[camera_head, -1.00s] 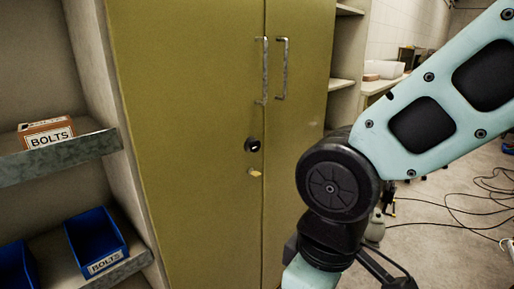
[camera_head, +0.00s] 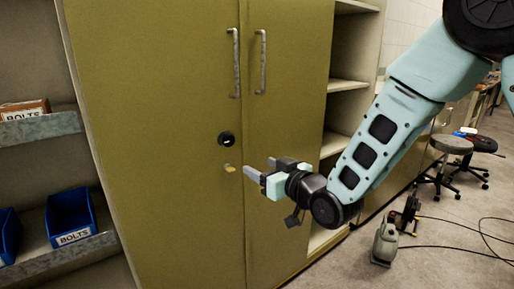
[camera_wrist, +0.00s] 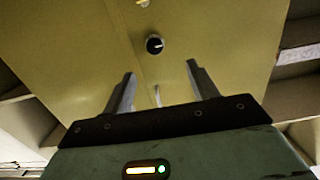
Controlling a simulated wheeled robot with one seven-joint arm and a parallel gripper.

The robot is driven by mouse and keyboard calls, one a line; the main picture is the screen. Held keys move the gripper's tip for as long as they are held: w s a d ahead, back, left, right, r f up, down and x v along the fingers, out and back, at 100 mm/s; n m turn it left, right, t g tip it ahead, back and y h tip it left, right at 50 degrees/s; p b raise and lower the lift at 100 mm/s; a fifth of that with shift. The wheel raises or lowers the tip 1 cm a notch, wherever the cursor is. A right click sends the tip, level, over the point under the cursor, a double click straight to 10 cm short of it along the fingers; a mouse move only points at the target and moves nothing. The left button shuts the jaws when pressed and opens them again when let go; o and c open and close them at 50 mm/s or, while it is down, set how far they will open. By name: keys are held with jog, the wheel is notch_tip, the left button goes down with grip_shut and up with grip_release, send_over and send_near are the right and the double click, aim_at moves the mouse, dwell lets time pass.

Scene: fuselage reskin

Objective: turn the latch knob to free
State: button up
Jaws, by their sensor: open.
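The latch knob (camera_head: 226,139) is a small round black knob with a white mark, on the left door of an olive cabinet (camera_head: 170,80) near the door seam. It also shows in the wrist view (camera_wrist: 154,45), above and between the fingertips, with its white mark pointing roughly right. My gripper (camera_head: 260,167) is open and empty, in front of the doors, right of the knob and a little lower in the head view. The fingers appear apart from the knob. In the wrist view, my gripper (camera_wrist: 160,70) has both fingers spread.
A small brass-coloured piece (camera_head: 229,168) sits just below the knob. Two vertical door handles (camera_head: 236,62) are above it. Shelves with blue bins (camera_head: 70,218) stand at left. Open shelves, a stool (camera_head: 451,146) and cables on the floor are at right.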

jog(key=d+t, duration=0.1)
jog(key=d, duration=0.1)
jog(key=p, duration=0.3)
send_near(230, 141)
jog(key=x, duration=0.8)
jog(key=shift+w+a, duration=0.1)
jog(key=c, duration=1)
